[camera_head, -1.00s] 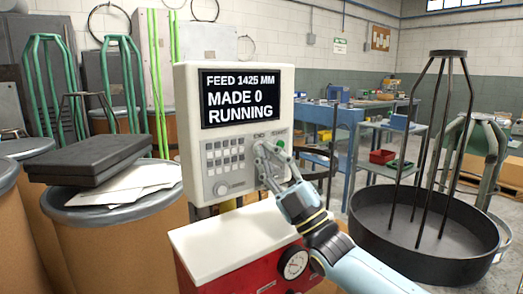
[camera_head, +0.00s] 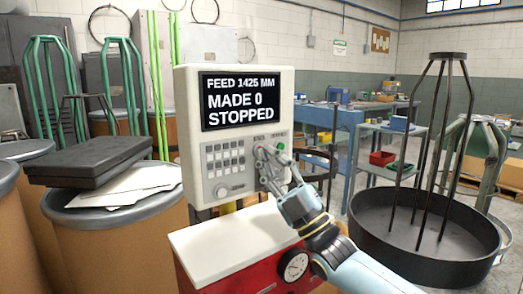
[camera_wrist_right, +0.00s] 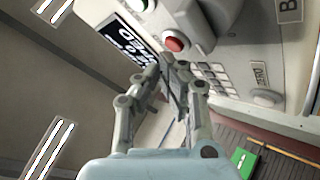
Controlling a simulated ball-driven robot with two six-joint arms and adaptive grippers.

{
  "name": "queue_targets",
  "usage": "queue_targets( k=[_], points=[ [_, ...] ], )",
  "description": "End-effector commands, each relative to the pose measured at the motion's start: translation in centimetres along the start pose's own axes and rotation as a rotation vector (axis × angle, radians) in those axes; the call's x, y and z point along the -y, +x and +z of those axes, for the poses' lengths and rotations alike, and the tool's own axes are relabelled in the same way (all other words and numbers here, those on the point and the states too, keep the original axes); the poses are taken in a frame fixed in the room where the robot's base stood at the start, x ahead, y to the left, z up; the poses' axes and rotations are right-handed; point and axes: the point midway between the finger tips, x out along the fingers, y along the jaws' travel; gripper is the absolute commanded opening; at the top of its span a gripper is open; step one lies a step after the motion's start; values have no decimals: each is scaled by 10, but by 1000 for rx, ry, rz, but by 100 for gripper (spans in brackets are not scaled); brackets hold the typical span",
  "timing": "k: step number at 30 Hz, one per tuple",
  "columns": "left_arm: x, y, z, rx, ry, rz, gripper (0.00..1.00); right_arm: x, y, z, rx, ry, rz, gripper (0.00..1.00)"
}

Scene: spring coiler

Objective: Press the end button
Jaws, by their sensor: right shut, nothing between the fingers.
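The control panel (camera_head: 236,168) is a pale box with a dark screen (camera_head: 239,100) reading FEED 1425 MM, MADE 0, STOPPED. A round red button (camera_wrist_right: 176,43) shows in the right wrist view; its label cannot be read, so I cannot confirm it is the end button. My left gripper is not in view.
A green button (camera_head: 281,146) sits right of my fingertips. Below is a red cabinet with a white top (camera_head: 240,235) and a gauge (camera_head: 295,266). A black reel stand (camera_head: 420,265) stands right.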

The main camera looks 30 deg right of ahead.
Motion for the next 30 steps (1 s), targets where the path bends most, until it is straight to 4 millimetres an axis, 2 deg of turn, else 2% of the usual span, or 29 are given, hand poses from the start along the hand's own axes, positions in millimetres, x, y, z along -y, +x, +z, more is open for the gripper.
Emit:
queue_targets(
  k=[14, 30],
  points=[
    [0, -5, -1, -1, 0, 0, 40, -4, -6, -4, 0, 0, -1, 0],
    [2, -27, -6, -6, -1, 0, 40, -28, -38, -28, 0, 1, -1, 0]
  ],
)
